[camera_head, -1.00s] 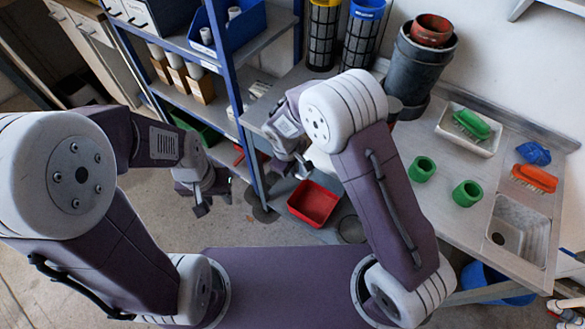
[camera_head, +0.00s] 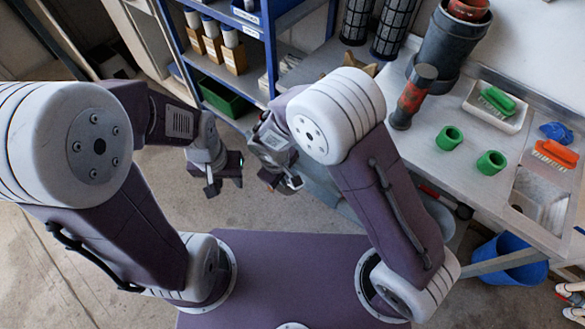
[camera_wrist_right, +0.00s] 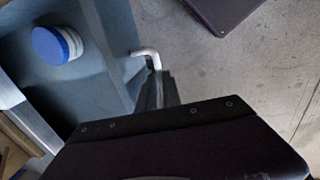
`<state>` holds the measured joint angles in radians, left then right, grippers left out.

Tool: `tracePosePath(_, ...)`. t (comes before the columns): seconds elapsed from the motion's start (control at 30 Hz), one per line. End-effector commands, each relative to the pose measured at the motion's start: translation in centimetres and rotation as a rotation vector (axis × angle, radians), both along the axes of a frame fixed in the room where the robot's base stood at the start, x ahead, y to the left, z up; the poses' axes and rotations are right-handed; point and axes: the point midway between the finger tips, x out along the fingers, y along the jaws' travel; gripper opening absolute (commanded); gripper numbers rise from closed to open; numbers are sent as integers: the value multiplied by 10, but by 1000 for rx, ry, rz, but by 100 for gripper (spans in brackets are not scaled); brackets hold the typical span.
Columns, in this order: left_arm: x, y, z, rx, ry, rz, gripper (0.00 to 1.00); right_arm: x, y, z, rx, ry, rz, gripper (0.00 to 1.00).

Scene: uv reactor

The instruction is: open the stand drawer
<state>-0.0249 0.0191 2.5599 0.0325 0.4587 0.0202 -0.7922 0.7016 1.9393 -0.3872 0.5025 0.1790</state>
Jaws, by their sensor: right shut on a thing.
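The stand drawer (camera_wrist_right: 95,20) shows in the right wrist view as a blue-grey box with its inside visible, so it stands at least partly open. A white jar with a blue lid (camera_wrist_right: 57,44) is in it. A white bent handle (camera_wrist_right: 146,53) sits at its front edge. My right gripper (camera_wrist_right: 152,68) is shut on this handle; the dark wrist body hides most of the fingers. My left gripper (camera_head: 224,184) is open and empty above the floor.
A blue-framed shelf (camera_head: 268,50) with boxes and a green bin (camera_head: 222,97) stands behind the grippers. The bench (camera_head: 440,145) at right holds green rings (camera_head: 450,138), brushes and a red-and-black cylinder (camera_head: 412,95). A blue bucket (camera_head: 512,258) is on the floor. The floor in front is clear.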

Motion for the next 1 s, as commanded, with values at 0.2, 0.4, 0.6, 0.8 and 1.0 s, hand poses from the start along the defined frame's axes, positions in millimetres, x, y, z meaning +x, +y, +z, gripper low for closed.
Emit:
tracePosePath(0.2, 0, 0, -3, 0, 0, 0, 36, -16, 13, 0, 1, -1, 1, 0)
tracePosePath(0.4, 0, 0, -3, 0, 0, 0, 36, -21, 16, 0, 1, -1, 1, 0)
tracePosePath(0.6, 0, 0, -3, 0, 0, 0, 36, -21, 16, 0, 2, -1, 0, 0)
tracePosePath(0.8, 0, 0, -3, 0, 0, 0, 36, -21, 16, 0, 2, -1, 0, 31)
tracePosePath(1.0, 0, 0, -3, 0, 0, 0, 36, -21, 16, 0, 1, -1, 0, 31)
